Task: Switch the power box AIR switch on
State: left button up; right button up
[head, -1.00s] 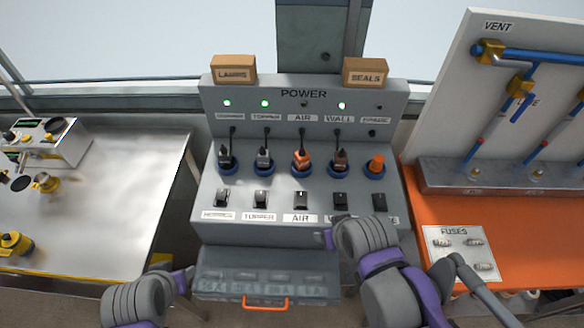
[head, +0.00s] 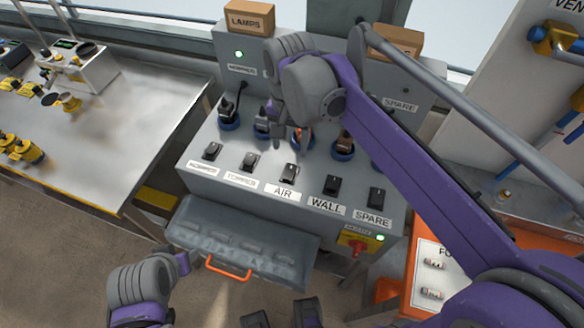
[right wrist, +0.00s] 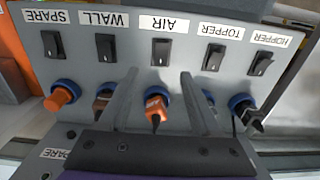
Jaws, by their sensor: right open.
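The black AIR switch (head: 289,173) sits in the middle of the switch row on the grey power box (head: 190,185), above its AIR label (head: 283,191). In the right wrist view the AIR switch (right wrist: 160,52) shows whole; I cannot tell its position. My right gripper (head: 290,135) hangs over the plug row, just behind the AIR switch. Its fingers are open (right wrist: 160,85), one on each side of the orange AIR plug's column in the wrist view, and short of the switch. The AIR lamp is hidden behind my right arm.
HOPPER (head: 212,151), TOPPER (head: 250,161), WALL (head: 332,185) and SPARE (head: 376,198) switches flank AIR closely. The orange AIR plug (right wrist: 156,103) lies beneath the gripper. A red knob (head: 357,248) is on the box's right front. A drawer (head: 240,245) juts out below.

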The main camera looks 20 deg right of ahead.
aim_at(289, 174)
jog(key=f, duration=0.5)
jog(key=f+b, duration=0.1)
jog(key=f, duration=0.4)
jog(key=shift+w+a+f, duration=0.1)
jog(key=shift+a+f, duration=0.1)
jog(key=shift+f, duration=0.15)
grip_shut()
